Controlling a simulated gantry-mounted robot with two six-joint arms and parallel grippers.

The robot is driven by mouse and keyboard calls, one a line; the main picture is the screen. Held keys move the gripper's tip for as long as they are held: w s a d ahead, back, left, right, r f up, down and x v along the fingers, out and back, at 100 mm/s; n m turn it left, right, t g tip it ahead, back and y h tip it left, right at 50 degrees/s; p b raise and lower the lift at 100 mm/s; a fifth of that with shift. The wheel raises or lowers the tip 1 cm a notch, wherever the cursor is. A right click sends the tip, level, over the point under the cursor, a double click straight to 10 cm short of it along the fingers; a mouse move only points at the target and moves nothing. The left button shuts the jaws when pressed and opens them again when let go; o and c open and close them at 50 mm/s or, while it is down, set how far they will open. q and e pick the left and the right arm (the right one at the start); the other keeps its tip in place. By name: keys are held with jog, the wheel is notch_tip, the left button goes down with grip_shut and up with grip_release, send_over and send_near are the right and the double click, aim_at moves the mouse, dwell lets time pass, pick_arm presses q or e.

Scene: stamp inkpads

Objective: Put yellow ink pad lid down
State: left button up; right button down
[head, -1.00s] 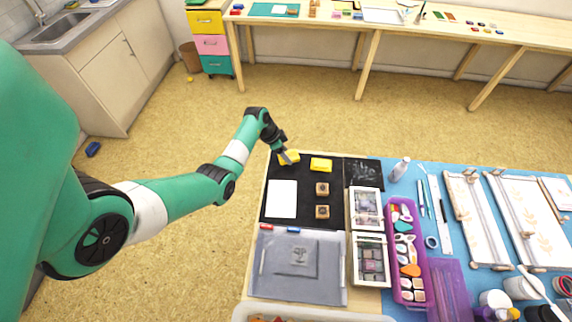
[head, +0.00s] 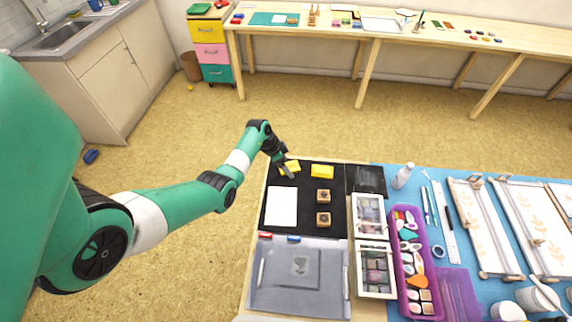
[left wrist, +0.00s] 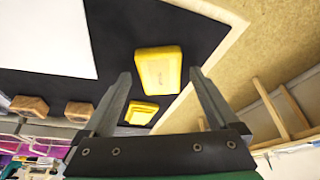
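Two yellow pieces are at the far end of the black mat (head: 308,205). The left piece, which looks like the yellow lid (head: 293,164), is partly hidden by my left gripper (head: 289,172) in the head view. In the left wrist view the lid (left wrist: 158,70) appears to lie on the mat near its corner. My left gripper (left wrist: 160,77) is open there, with gaps between the fingers and the lid. The other piece, the yellow ink pad (head: 322,171), lies to the right; it also shows in the left wrist view (left wrist: 140,112). My right gripper is not in view.
A white sheet (head: 281,206) and two wooden stamps (head: 323,196) lie on the mat. White-framed cases (head: 374,270) and a purple tray (head: 411,262) stand to the right. The table edge runs close beside the lid.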

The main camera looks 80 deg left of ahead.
pick_arm(q)
jog(key=p+v, duration=0.6)
jog(key=v, duration=0.6)
jog(key=shift+r+p, duration=0.2)
jog(key=shift+p, duration=0.2)
jog(key=shift+w, duration=0.1)
